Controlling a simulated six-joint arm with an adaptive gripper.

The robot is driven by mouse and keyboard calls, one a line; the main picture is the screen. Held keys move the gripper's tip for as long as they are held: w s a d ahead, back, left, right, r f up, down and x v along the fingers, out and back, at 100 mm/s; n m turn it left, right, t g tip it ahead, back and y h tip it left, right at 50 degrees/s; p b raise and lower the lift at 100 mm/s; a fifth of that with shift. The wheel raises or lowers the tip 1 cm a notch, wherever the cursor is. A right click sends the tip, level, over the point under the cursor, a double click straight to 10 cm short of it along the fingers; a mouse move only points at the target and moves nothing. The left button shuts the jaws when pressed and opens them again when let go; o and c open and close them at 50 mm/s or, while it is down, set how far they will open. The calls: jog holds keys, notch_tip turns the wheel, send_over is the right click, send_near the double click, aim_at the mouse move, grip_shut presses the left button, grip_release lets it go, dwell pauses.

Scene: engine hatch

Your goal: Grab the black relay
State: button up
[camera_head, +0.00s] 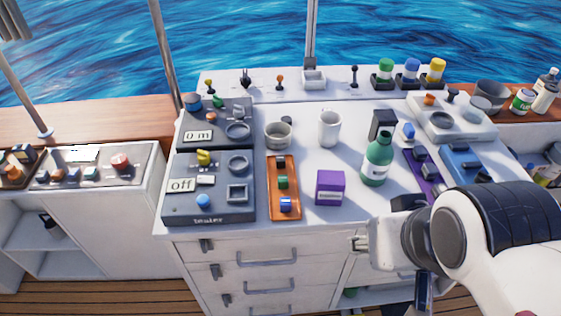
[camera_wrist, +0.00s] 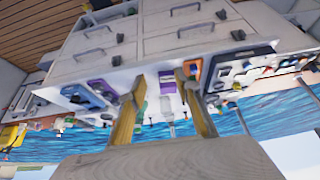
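Small dark blocks that may be relays sit in the purple tray (camera_head: 437,193) at the right of the counter; one dark block (camera_head: 420,154) is at its far end. A taller black block (camera_head: 383,122) stands behind the green bottle. I cannot tell for sure which is the black relay. My gripper (camera_head: 357,243) is in front of the counter's front edge, below and left of the purple tray, partly hidden by my arm. In the wrist view my gripper (camera_wrist: 160,77) shows two fingers apart with nothing between them.
A green bottle (camera_head: 377,160), purple box (camera_head: 330,188) and orange tray (camera_head: 271,203) with green and blue blocks stand along the counter front. A blue tray (camera_head: 455,152) lies right of the purple tray. Grey panels (camera_head: 215,215) fill the left. Bare counter shows between items.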

jog(key=n+t+y, duration=0.1)
jog(key=n+t, duration=0.3)
jog(key=t, duration=0.2)
send_over(286, 180)
jog(key=f, duration=1.4)
jog(key=shift+s+d+f, duration=0.3)
jog(key=shift+s, duration=0.05)
jog(key=shift+w+a+f+n+t, duration=0.15)
jog(key=shift+w+f+t, duration=0.1)
jog(key=shift+f, duration=0.1)
jog(key=shift+w+a+f+n+t, duration=0.1)
jog(key=shift+a+f+n+t, duration=0.05)
jog(key=shift+f+t, duration=0.15)
jog(key=shift+w, duration=0.1)
jog(key=shift+x, duration=1.2)
jog(key=shift+w+f, duration=0.1)
